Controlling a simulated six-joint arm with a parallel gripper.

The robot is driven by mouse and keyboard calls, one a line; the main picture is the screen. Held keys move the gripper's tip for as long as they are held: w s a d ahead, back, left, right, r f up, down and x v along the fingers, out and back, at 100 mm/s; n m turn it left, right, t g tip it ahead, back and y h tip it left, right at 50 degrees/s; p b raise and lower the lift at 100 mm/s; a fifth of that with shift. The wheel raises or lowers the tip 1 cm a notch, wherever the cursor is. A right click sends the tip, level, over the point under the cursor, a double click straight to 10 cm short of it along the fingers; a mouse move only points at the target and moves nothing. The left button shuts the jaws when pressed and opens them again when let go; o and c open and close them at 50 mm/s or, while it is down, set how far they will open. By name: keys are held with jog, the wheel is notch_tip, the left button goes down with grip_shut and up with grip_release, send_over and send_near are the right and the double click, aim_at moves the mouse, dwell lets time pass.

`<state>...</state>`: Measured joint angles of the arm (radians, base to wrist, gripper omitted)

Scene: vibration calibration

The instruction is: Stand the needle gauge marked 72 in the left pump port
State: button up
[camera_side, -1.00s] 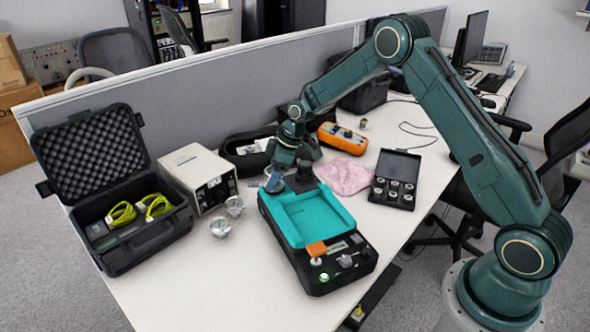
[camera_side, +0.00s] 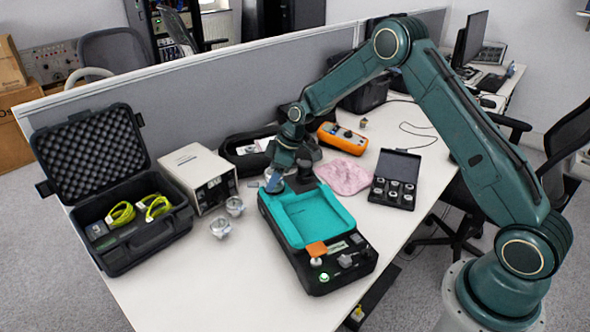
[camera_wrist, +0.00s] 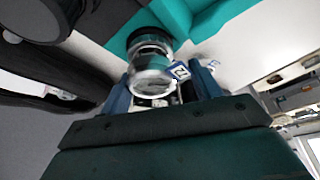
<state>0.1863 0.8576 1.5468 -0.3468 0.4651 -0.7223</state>
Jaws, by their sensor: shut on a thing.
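My gripper (camera_side: 276,182) is at the back left corner of the black and turquoise pump unit (camera_side: 335,207). In the wrist view my gripper (camera_wrist: 160,88) is shut on a round metal-rimmed needle gauge (camera_wrist: 151,64). Two other round gauges (camera_side: 235,206) (camera_side: 220,228) stand on the table left of the pump. A dark upright fitting (camera_side: 304,168) is at the pump's back edge.
A white box instrument (camera_side: 199,178) and an open black case (camera_side: 130,228) with yellow cables stand to the left. A pink cloth (camera_side: 344,175), an orange meter (camera_side: 342,138) and an open case of small parts (camera_side: 396,180) lie to the right. The front table is clear.

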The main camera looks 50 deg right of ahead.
jog(key=o, duration=1.1)
jog(key=shift+o, duration=0.2)
jog(key=shift+r, duration=0.15)
jog(key=v, duration=1.3)
jog(key=shift+r, duration=0.3)
jog(key=shift+s+d+r, duration=0.1)
